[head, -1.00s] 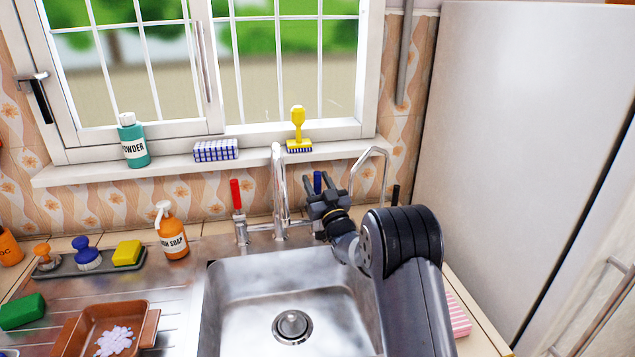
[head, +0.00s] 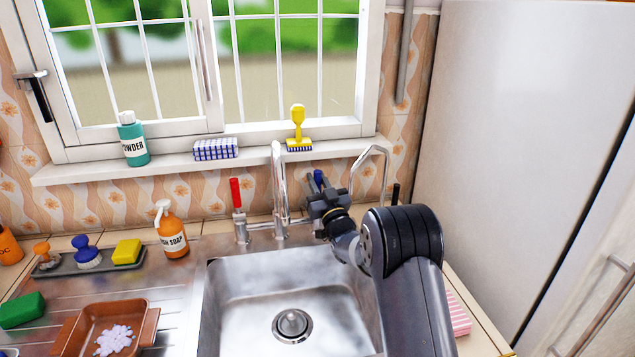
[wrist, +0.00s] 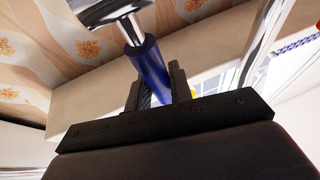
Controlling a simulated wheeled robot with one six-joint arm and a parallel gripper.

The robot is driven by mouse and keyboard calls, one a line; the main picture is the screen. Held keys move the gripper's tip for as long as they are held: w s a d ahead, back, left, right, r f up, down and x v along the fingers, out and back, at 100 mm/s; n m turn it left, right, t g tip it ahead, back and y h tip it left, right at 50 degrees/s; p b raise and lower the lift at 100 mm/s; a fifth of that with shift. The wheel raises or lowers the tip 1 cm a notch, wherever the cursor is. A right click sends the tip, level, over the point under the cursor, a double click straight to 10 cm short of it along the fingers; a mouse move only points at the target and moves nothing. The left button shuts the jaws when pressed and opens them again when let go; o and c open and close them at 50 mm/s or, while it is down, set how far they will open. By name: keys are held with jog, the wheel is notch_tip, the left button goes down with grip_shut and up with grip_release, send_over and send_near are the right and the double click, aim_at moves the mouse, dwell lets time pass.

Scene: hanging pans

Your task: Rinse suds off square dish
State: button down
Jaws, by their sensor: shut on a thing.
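The square dish (head: 72,335), brown with handles, sits on the drainboard left of the sink at the bottom edge of the head view. A patch of white suds (head: 115,340) lies inside it. My gripper (head: 314,184) is at the back right of the sink, by the tap (head: 279,190). It is shut on the blue tap handle (head: 319,178), which shows between the two fingers in the wrist view (wrist: 150,68). The red tap handle (head: 236,193) stands upright left of the spout. No water stream shows under the spout.
The sink basin (head: 240,290) is empty, with a drain (head: 292,325) in its floor. A soap bottle (head: 171,232), a yellow sponge (head: 127,251) and a green sponge (head: 22,310) stand left of it. A second thin curved spout (head: 386,165) rises near my arm.

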jog(key=b, duration=0.3)
jog(key=shift+s+f+t, duration=0.2)
jog(key=shift+f+t, duration=0.1)
jog(key=b, duration=0.5)
jog(key=s+n+t+y+b, duration=0.1)
jog(key=b, duration=0.3)
jog(key=shift+s+d+t+b, duration=0.2)
jog(key=shift+s+t+b, duration=0.1)
jog(key=shift+b, duration=0.1)
jog(key=shift+s+r+y+b, duration=0.15)
jog(key=shift+y+b, duration=0.45)
jog(key=shift+b, duration=0.4)
jog(key=c, duration=1.3)
grip_release()
jog(key=b+v, duration=0.1)
jog(key=v, duration=1)
jog(key=shift+a, duration=0.1)
